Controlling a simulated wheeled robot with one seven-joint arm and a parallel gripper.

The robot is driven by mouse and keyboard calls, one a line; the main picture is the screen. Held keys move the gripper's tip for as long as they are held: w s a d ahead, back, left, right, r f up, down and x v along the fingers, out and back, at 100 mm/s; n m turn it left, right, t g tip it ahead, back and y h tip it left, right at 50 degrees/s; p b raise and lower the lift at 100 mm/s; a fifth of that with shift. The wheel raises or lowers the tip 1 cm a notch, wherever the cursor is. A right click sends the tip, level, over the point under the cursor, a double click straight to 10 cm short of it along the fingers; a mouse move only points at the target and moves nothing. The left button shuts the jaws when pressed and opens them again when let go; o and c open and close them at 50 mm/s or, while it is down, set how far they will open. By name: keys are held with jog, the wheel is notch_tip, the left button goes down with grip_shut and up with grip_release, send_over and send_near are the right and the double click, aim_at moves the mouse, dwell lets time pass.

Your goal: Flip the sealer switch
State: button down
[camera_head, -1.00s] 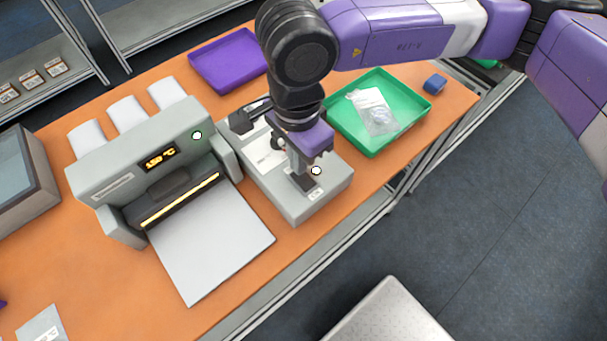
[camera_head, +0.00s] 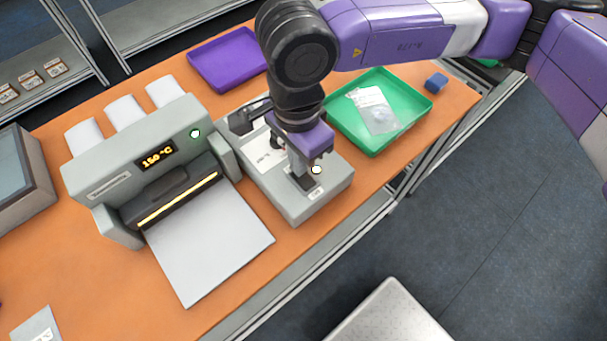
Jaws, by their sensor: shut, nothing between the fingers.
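A grey machine (camera_head: 115,168) with an orange display (camera_head: 157,156) reading about 150 °C, a glowing bar (camera_head: 180,200) and a green round light (camera_head: 195,133) stands on the orange table. To its right is a lower grey unit (camera_head: 325,190) with a black lever part at its back. A dark switch-like patch (camera_head: 307,184) and a small pale-yellow light (camera_head: 316,170) are on its front top. My gripper (camera_head: 303,180) points down, shut and empty, right at this patch. The gripper partly hides the patch; I cannot tell contact or the switch position.
A green tray (camera_head: 416,118) with a clear bag (camera_head: 376,110) lies behind right, near a blue block (camera_head: 436,80). A purple tray (camera_head: 205,75) lies at the back. A grey plate (camera_head: 205,255) lies before the machine. The table's front right edge is close.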

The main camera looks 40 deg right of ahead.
jog(key=shift+f+b, duration=0.5)
jog(key=shift+b, duration=0.05)
jog(key=shift+r, duration=0.1)
jog(key=shift+r+p, duration=1.05)
jog(key=shift+r, duration=2.45)
